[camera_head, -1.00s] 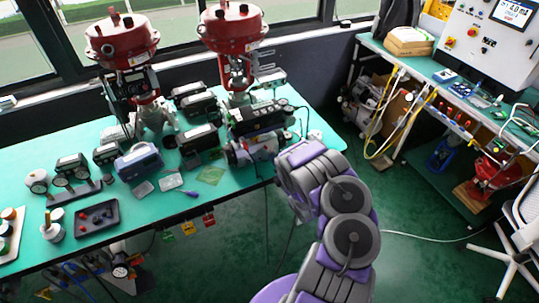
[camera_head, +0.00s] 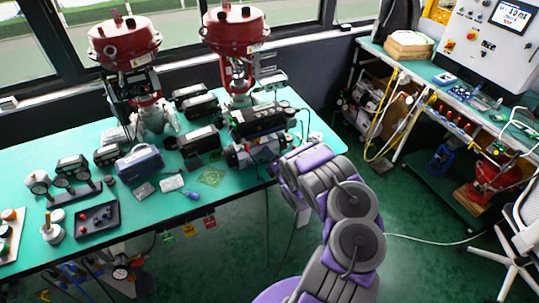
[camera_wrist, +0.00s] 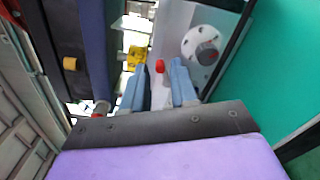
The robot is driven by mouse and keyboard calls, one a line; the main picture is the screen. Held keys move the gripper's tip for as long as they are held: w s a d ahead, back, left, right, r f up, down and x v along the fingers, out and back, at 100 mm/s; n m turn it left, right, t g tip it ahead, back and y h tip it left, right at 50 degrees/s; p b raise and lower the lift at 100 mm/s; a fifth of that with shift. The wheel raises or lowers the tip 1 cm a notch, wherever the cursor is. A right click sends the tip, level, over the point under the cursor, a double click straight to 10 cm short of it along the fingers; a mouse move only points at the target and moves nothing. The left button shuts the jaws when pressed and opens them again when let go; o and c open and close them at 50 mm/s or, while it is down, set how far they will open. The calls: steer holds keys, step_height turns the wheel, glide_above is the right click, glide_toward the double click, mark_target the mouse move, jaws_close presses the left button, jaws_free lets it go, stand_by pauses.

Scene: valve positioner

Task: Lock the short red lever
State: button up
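A small red tip (camera_wrist: 160,66), which looks like the end of the short red lever, stands out from a light grey metal part in the wrist view. My gripper (camera_wrist: 158,80) has its two blue-grey fingers apart, one on each side of the line to the red tip. The tip shows just beyond the gap, and I cannot tell whether a finger touches it. The lever's other end is not clear. In the head view, my purple and grey arm reaches the valve positioner assembly (camera_head: 250,150) at the table's front edge; my fingers are too small to make out there.
A yellow part (camera_wrist: 137,57) lies left of the red tip, and a round grey knob (camera_wrist: 206,53) lies right of it. Another red piece (camera_wrist: 101,108) is at lower left. The green table (camera_head: 150,205) holds several gauges and boxes; two red actuators (camera_head: 236,25) stand behind.

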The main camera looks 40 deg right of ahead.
steer(key=shift+d+f, duration=0.1)
steer(key=shift+d, duration=0.15)
jaws_close()
steer(key=shift+a+f+b, duration=0.1)
steer(key=shift+b, duration=0.35)
steer(key=shift+f+m+b, duration=0.1)
steer(key=shift+m+b, duration=0.2)
steer(key=shift+b, duration=0.1)
steer(key=shift+f+m+b, duration=0.25)
steer(key=shift+m+b, duration=0.15)
steer(key=shift+b, duration=0.75)
steer(key=m+b, duration=0.2)
steer(key=b, duration=0.1)
steer(key=shift+f, duration=0.25)
steer(key=m, duration=0.2)
steer(key=f+m+b, duration=0.1)
steer(key=m, duration=0.2)
steer(key=shift+d, duration=0.2)
steer(key=shift+a+f+m+p, duration=0.1)
steer(key=shift+f+m+p, duration=0.1)
steer(key=shift+m, duration=0.7)
steer(key=shift+a+f+m+p, duration=0.1)
steer(key=shift+f+m, duration=0.1)
steer(key=shift+m, duration=0.7)
steer(key=shift+f, duration=0.1)
